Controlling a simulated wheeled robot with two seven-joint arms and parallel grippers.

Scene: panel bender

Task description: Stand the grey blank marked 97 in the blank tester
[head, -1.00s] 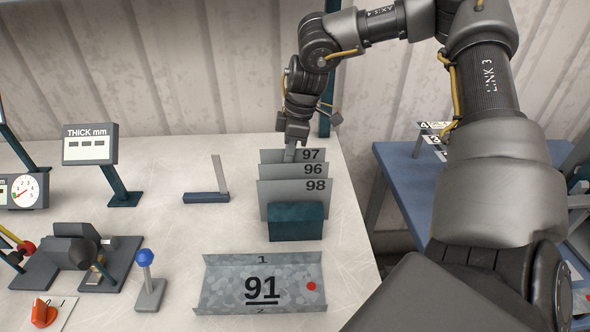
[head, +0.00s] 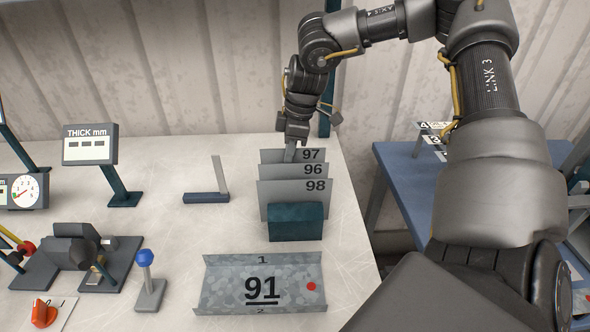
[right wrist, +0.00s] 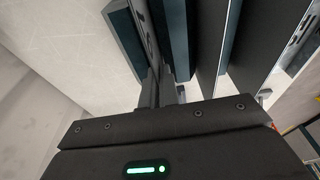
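The grey blank marked 97 (head: 312,155) stands upright at the back of a dark teal rack (head: 296,222), behind blanks 96 (head: 315,170) and 98 (head: 290,200). My right gripper (head: 290,153) is over its top edge from above, left of the number. In the right wrist view the two fingers (right wrist: 160,88) are close together, with a thin plate apparently between them. A display reading THICK mm (head: 90,144) stands on a teal post at the left. No label in view names the blank tester, so I cannot tell which device it is. My left gripper is not in view.
A bent metal tray marked 91 (head: 225,290) with a red dot lies in front of the rack. A small blue base with an upright grey plate (head: 206,197) stands left of it. A clamp-like device (head: 75,255), a dial and a blue-knobbed lever (head: 147,275) are at the left.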

